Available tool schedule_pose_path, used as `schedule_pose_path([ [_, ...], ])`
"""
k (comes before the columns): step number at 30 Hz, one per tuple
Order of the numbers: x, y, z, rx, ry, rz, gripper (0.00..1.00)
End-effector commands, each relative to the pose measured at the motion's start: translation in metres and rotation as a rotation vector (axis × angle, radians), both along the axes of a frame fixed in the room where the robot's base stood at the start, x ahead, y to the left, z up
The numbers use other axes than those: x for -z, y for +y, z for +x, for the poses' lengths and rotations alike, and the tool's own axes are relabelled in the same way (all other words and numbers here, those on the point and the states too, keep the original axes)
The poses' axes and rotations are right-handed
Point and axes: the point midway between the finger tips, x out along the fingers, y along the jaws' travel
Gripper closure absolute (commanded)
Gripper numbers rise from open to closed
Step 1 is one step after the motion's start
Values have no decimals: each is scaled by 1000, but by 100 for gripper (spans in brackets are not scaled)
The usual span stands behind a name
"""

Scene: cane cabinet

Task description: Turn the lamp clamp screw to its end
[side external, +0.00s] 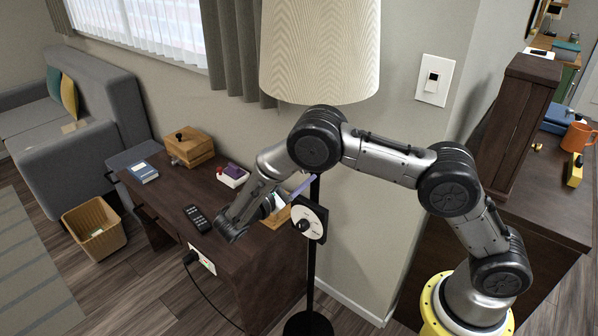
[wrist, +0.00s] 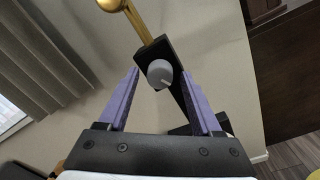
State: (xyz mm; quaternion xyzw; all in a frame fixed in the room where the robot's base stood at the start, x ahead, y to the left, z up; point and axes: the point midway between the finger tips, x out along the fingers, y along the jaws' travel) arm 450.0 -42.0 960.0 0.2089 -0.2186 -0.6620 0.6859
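The lamp clamp screw is a round grey knob (wrist: 160,73) with a light line on its face, in the wrist view. It sits on a black bracket (wrist: 176,88) from which a brass rod (wrist: 140,24) slants up. My gripper (wrist: 161,75) has its two purple fingers open, one on each side of the knob, with visible gaps. Whether the tips reach the knob's depth is unclear. In the side view my gripper (side external: 306,182) points right towards the black lamp pole (side external: 311,268), below the cream shade (side external: 320,50).
A white round dial with a black centre knob (side external: 304,225) is on the pole just below my gripper. The dark desk (side external: 165,204) at left holds a remote (side external: 197,218), a wooden box (side external: 189,147) and a blue book (side external: 143,172). A wall switch (side external: 433,80) is behind.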

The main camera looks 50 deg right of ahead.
Motion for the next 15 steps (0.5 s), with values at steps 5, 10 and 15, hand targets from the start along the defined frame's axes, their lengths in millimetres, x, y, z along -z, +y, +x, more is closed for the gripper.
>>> schedule_pose_path([
  [5, 0, 0, 0, 1, 1, 1, 30],
  [10, 0, 2, 0, 0, 1, 0, 30],
  [15, 1, 20, 0, -4, 1, 0, 30],
])
